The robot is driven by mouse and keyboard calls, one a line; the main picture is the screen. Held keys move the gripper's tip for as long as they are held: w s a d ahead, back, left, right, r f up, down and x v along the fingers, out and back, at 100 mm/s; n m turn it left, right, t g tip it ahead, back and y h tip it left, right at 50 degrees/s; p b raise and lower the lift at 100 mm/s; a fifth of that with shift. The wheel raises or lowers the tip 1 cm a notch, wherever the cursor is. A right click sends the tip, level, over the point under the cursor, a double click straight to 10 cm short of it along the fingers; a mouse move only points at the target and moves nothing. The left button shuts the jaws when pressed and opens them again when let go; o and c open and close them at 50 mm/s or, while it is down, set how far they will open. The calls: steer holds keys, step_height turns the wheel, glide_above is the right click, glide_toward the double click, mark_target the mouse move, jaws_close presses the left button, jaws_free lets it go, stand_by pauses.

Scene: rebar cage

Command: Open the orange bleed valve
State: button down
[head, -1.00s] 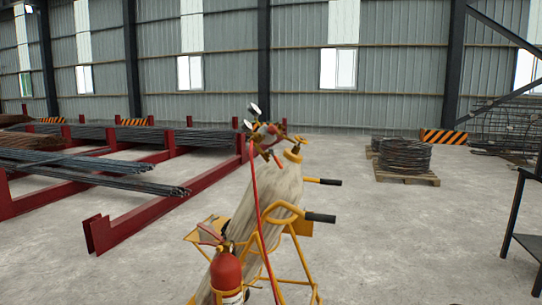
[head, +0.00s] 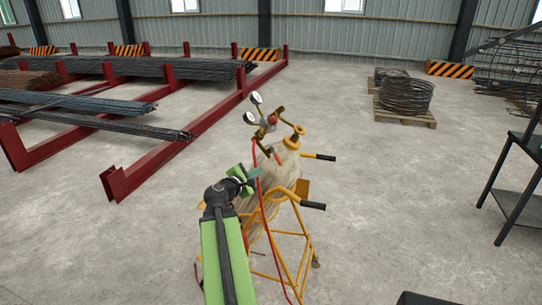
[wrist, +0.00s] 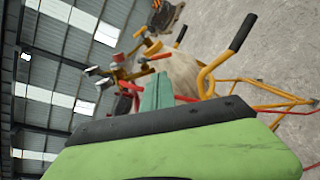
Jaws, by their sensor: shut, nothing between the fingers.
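A gas cylinder (head: 282,172) leans in a yellow hand cart (head: 291,253). A regulator (head: 268,121) with two round gauges (head: 252,107) sits at the cylinder's top. A small orange-red lever (head: 278,157) hangs below the regulator; it is too small to tell whether it is the bleed valve. My gripper (head: 255,175) is shut and empty, in front of the cylinder and below the regulator in the head view. In the wrist view my gripper (wrist: 157,92) points toward the cylinder top and regulator fittings, with a gap I cannot judge.
A red hose (head: 266,218) runs down from the regulator. Two black-gripped cart handles (head: 313,205) stick out right. Red rebar racks (head: 150,165) stand left, a wire coil on a pallet (head: 405,95) back right, a dark table (head: 518,170) right. Floor between is clear.

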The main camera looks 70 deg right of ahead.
mark_target(277, 160)
steer(key=b+x, duration=0.3)
steer(key=x, duration=1.1)
steer(key=shift+f, duration=0.1)
steer(key=shift+a, duration=0.1)
